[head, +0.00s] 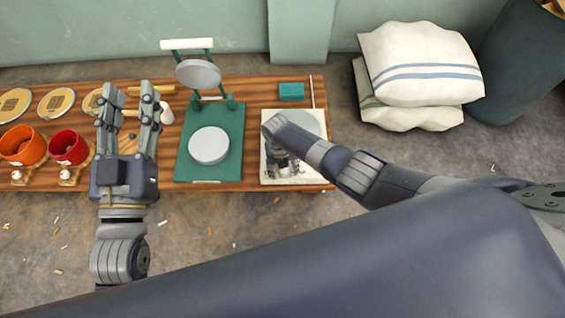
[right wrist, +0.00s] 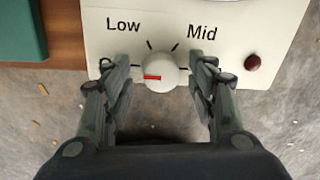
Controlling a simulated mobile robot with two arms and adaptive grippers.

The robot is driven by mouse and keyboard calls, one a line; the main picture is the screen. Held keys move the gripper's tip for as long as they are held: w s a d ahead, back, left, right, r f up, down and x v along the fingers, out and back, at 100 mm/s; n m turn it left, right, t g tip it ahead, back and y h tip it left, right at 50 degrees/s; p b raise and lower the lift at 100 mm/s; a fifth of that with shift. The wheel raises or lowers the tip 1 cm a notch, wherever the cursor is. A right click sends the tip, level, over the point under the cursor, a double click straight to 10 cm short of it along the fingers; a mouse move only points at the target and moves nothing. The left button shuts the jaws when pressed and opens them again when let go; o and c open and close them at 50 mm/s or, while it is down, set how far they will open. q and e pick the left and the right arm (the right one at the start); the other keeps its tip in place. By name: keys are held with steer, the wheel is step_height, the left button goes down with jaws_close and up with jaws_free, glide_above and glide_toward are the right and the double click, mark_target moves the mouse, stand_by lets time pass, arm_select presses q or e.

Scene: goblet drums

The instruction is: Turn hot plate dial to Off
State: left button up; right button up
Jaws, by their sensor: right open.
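The hot plate (head: 310,173) is a white unit with a round grey plate at the right end of the wooden table. Its white dial (right wrist: 166,73) shows in the right wrist view, with a red mark on its left side. "Low" is printed to the dial's upper left and "Mid" to its upper right. A bit of lettering at the far left is mostly hidden by a finger. My right gripper (right wrist: 163,80) is open, one finger on each side of the dial; contact cannot be told. My left gripper (head: 130,95) is open and empty over the table's left part.
A green press (head: 182,165) with a round white plate stands left of the hot plate. A teal block (head: 291,91) lies behind it. Orange (head: 22,146) and red (head: 68,148) pots sit at the left. White sacks (head: 420,65) lie on the floor at right. A red-brown light (right wrist: 253,62) is right of the dial.

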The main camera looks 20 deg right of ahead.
mark_target(280, 170)
step_height(280, 170, up, 12)
steer(key=a, duration=0.1)
steer(key=shift+f, duration=0.15)
stand_by(0.4)
stand_by(0.5)
